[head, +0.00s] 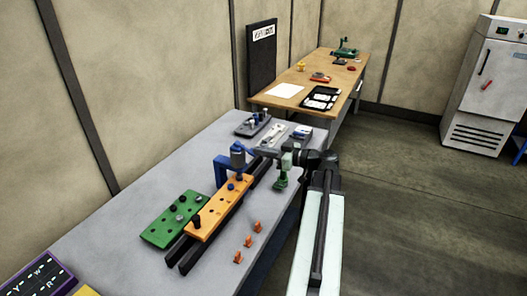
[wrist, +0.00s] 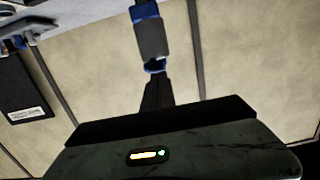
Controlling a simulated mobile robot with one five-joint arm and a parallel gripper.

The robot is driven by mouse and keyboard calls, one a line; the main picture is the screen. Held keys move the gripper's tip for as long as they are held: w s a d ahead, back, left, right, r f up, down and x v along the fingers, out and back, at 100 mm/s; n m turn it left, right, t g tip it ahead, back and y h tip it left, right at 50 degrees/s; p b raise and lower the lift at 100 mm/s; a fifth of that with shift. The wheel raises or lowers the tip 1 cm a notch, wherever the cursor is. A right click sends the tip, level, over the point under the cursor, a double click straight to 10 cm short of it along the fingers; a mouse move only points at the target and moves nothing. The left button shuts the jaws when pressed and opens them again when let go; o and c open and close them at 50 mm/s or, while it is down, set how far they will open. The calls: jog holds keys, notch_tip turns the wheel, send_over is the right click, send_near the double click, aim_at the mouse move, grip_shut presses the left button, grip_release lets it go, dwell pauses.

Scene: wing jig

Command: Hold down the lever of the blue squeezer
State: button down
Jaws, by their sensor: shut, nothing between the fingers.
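The blue squeezer (head: 222,166) stands at the far side of the grey bench, a blue frame with a grey-blue cylinder at its upper right. In the wrist view its grey cylinder with blue ends (wrist: 152,40) shows at top centre. My gripper (head: 254,153) reaches in from the right, close to that cylinder. In the wrist view my gripper (wrist: 156,72) is shut and empty, its dark tip overlapping the cylinder's lower blue end. I cannot tell whether they touch. The lever cannot be made out clearly, so I cannot tell whether it is pressed.
An orange drilled plate (head: 218,208) lies on dark rails in front of the squeezer, with a green block (head: 172,220) to its left. Several orange clips (head: 248,241) lie near the bench's front edge. A grey tray (head: 252,125) stands behind. A wooden table (head: 285,92) is farther back.

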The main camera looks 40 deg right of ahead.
notch_tip(320, 180, up, 5)
jog(key=s+p, duration=0.1)
jog(key=p, duration=0.3)
jog(key=s+d+f+b, duration=0.3)
jog(key=s+d, duration=0.1)
jog(key=s, duration=0.6)
